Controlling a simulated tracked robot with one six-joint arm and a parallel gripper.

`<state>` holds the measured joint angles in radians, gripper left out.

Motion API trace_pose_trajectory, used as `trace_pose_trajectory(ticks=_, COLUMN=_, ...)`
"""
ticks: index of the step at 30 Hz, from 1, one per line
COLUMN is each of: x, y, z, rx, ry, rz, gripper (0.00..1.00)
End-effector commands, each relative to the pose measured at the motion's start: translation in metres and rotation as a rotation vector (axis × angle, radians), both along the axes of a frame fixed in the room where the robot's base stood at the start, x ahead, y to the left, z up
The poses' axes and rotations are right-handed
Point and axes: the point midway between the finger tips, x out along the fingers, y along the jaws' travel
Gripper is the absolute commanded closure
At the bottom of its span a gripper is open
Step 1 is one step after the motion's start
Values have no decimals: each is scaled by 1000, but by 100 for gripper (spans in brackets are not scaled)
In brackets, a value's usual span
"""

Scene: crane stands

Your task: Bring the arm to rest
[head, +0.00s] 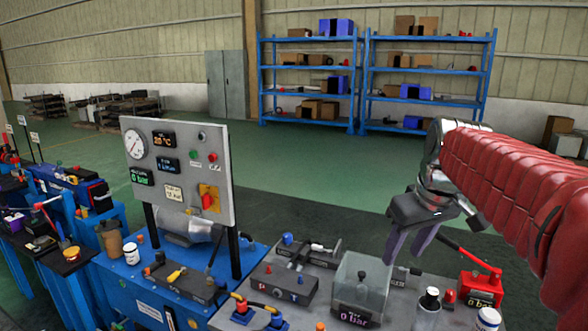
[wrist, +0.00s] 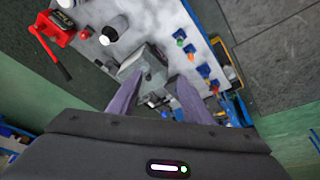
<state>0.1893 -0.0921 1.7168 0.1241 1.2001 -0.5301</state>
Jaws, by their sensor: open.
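My arm, in a red ribbed sleeve, reaches in from the right in the head view. My gripper (head: 405,245) hangs at its end with the fingers pointing down, above the back right of the grey bench top (head: 262,318). In the wrist view my gripper (wrist: 155,100) shows two purple-grey fingers spread apart, with nothing held between them. The block also shows beyond the fingertips in the wrist view (wrist: 143,62).
A red hand pump (head: 482,287) with a raised lever stands right of the gripper. White-capped bottles (head: 428,302) stand at the bench front. A gauge panel (head: 180,170) rises on the left. Blue shelves (head: 365,90) are far behind. Open air lies above the bench between panel and arm.

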Motion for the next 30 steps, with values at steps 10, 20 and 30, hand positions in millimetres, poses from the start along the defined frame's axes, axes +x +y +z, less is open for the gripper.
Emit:
trace_pose_trajectory(ticks=10, x=-73, y=30, z=-21, rx=11, ry=-45, rz=-106, gripper=55)
trace_pose_trajectory(ticks=20, x=-138, y=50, z=-58, rx=33, ry=-91, rz=-202, gripper=55)
trace_pose_trajectory(ticks=30, x=-195, y=62, z=-106, rx=65, ry=-139, rz=-284, gripper=55)
